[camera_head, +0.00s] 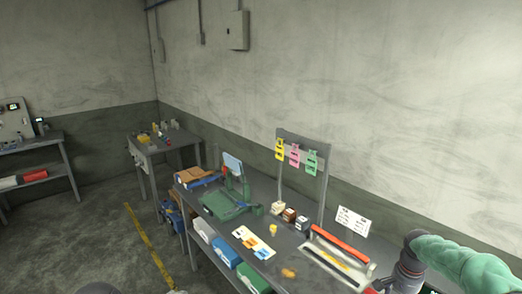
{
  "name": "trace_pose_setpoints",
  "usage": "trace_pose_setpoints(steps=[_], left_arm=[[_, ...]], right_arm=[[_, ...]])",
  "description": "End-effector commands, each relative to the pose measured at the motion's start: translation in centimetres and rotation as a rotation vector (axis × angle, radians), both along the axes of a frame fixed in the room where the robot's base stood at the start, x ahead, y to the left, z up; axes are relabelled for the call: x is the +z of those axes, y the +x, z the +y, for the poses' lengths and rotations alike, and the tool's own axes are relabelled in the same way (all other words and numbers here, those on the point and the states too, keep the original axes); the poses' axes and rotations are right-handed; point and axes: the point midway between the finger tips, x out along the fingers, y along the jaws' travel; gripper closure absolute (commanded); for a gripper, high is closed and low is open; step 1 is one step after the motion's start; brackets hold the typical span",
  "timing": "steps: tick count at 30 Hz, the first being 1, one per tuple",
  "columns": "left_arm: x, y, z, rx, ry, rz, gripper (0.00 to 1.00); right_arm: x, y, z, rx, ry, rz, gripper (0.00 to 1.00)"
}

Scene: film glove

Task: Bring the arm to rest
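My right arm (410,262) shows at the bottom right. It has a green covering and a dark grey joint, and it runs down past the bottom edge near the front right of the workbench (262,190). Its gripper fingers are not visible. A dark grey piece at the bottom left edge may be part of my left arm; no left gripper shows.
The bench carries a green device (225,203), a white card with orange pieces (254,242), small boxes (289,215) and a long tray with a red bar (340,246). Colored tags (294,154) hang behind. Floor is clear at left, beside a yellow line (150,244).

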Motion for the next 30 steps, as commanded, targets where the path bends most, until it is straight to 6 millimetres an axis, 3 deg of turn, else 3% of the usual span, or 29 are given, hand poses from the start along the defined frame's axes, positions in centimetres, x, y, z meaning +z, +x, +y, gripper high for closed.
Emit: trace_pose_setpoints(steps=[8,17,20,23,30], left_arm=[[-1.2,0.0,0.0,-0.001,0.0,0.0,0.47],[-3.2,0.0,0.0,0.0,0.0,0.0,0.47],[-4.3,0.0,0.0,0.0,0.0,0.0,0.47],[-5.8,0.0,0.0,0.0,0.0,0.0,0.47],[-9.7,0.0,0.0,0.0,0.0,0.0,0.47]], right_arm=[[-4.5,0.4,2.7,0.069,0.037,-0.008,0.47],[-12.1,0.2,7.6,0.181,0.102,-0.029,0.47],[-15.8,-0.2,10.1,0.235,0.135,-0.041,0.47],[-20.7,-1.4,13.6,0.3,0.177,-0.055,0.47],[-32.3,-6.8,22.8,0.454,0.275,-0.101,0.47]])
